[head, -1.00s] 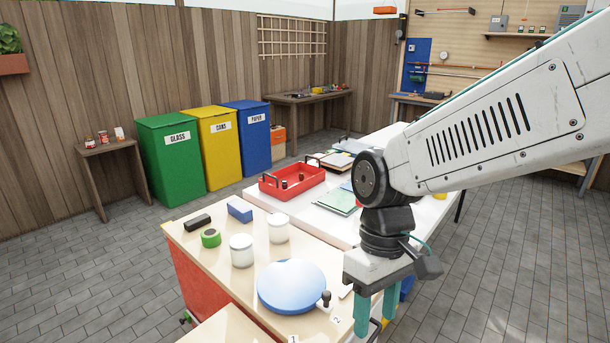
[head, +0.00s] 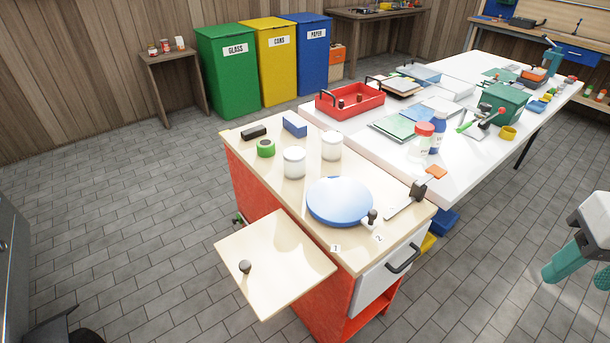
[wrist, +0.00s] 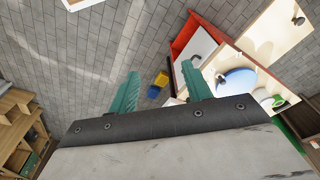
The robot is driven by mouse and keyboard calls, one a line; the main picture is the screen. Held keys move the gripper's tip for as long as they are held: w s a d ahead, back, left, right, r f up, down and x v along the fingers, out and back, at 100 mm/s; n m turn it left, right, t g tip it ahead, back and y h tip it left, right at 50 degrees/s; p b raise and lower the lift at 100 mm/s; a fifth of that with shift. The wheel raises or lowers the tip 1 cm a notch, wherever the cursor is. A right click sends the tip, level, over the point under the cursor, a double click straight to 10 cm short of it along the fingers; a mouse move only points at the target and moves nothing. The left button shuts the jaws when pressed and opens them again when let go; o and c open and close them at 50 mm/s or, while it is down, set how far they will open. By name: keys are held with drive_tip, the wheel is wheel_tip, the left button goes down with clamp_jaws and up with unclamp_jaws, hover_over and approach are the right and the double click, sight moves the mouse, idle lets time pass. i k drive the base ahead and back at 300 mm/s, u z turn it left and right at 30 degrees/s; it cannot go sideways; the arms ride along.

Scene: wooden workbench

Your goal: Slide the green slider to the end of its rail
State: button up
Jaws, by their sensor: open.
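My gripper (head: 576,276) is open and empty at the right edge of the head view, over the paved floor and well apart from the workbench. Its two teal fingers also show spread in the wrist view (wrist: 158,92). A small green part with a dark piece (head: 238,219) shows at the left side of the red cabinet, partly hidden by the open door panel. It may be the green slider, but it is too small to tell. No rail is clear there.
The red cabinet's wooden top (head: 300,235) holds a blue round lid (head: 339,201), two white jars and a green roll (head: 265,148). A panel with a knob (head: 275,262) sticks out in front. A drawer handle (head: 403,258) faces right.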

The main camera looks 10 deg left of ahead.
sight(239, 219)
drive_tip(key=k, duration=0.5)
drive_tip(key=u, duration=0.65)
drive_tip(key=i, duration=1.05)
drive_tip(key=u, duration=0.5)
